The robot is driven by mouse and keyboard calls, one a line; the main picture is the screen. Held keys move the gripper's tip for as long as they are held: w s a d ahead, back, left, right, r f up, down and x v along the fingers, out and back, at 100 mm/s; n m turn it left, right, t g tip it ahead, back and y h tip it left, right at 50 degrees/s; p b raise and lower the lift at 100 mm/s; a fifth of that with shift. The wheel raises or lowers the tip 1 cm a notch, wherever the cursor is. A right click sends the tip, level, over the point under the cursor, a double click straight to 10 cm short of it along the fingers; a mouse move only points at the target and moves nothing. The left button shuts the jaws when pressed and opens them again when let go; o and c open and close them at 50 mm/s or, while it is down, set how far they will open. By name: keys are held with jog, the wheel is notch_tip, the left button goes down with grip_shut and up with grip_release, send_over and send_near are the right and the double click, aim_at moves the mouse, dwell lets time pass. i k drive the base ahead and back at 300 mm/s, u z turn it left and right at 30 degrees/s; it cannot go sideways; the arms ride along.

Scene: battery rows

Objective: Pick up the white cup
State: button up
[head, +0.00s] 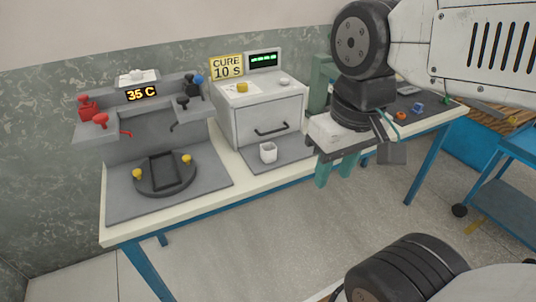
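The white cup (268,154) stands upright on a grey mat (292,155) at the front of the bench, before a grey box with a dark handle. Its open top faces up. My gripper (335,173) hangs to the right of the cup, past the bench's front edge in the picture, with its teal fingers pointing down. The fingers are apart with nothing visible between them, and the gripper does not touch the cup.
The curing box (262,117) stands behind the cup. A grey station with a round fixture (165,176) is at the left. Small coloured parts lie on a dark mat (432,100) at the right. A blue cart (505,185) stands far right. Open floor lies in front.

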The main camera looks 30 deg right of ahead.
aim_at(268, 153)
jog(key=z, duration=2.3)
jog(key=k, duration=0.8)
jog(key=u, duration=1.2)
jog(key=i, duration=0.45)
jog(key=z, duration=0.05)
